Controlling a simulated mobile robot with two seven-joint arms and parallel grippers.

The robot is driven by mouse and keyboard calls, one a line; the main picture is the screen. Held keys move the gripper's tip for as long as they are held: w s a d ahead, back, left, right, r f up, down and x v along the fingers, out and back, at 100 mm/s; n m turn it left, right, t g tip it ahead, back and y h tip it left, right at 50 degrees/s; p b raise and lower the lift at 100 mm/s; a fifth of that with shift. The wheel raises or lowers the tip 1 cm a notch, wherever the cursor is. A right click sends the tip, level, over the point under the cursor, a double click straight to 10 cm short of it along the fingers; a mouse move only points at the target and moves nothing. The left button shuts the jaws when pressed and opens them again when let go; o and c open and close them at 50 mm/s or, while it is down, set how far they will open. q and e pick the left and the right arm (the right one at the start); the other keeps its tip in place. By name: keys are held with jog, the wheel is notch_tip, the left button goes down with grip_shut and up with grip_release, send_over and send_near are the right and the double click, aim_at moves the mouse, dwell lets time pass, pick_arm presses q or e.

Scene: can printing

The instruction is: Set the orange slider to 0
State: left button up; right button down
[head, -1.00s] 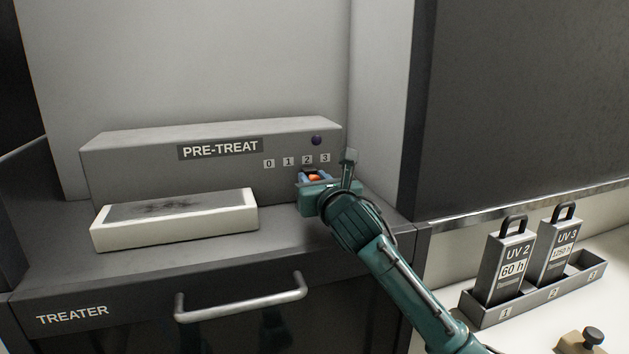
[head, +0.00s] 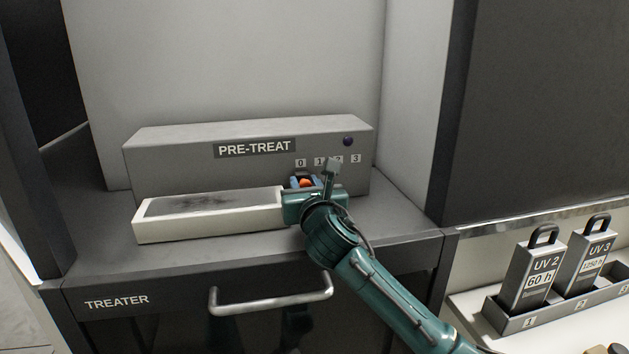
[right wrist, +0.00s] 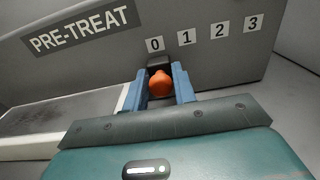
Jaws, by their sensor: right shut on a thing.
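The orange slider (head: 306,183) is a knob on the front of the grey PRE-TREAT box (head: 168,162). In the right wrist view the orange slider (right wrist: 160,84) sits just below the 0 label (right wrist: 155,44), left of the 1 label (right wrist: 187,38). My right gripper (head: 303,182) has its blue fingers on either side of the knob and is shut on it. The fingers also show in the right wrist view (right wrist: 160,88). My left gripper is not in view.
A white-rimmed tray (head: 180,230) with a dark pad lies left of my right gripper, close to it. Below is the TREATER cabinet with a metal handle (head: 270,298). At the right, UV 2 (head: 532,270) and UV 3 (head: 590,258) cartridges stand in a rack.

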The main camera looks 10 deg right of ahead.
jog(key=shift+a+f, duration=0.1)
jog(key=shift+a, duration=0.1)
jog(key=c, duration=1.3)
grip_release()
jog(key=shift+a, duration=0.1)
jog(key=shift+s, duration=0.1)
jog(key=s, duration=1.3)
jog(key=shift+d, duration=0.3)
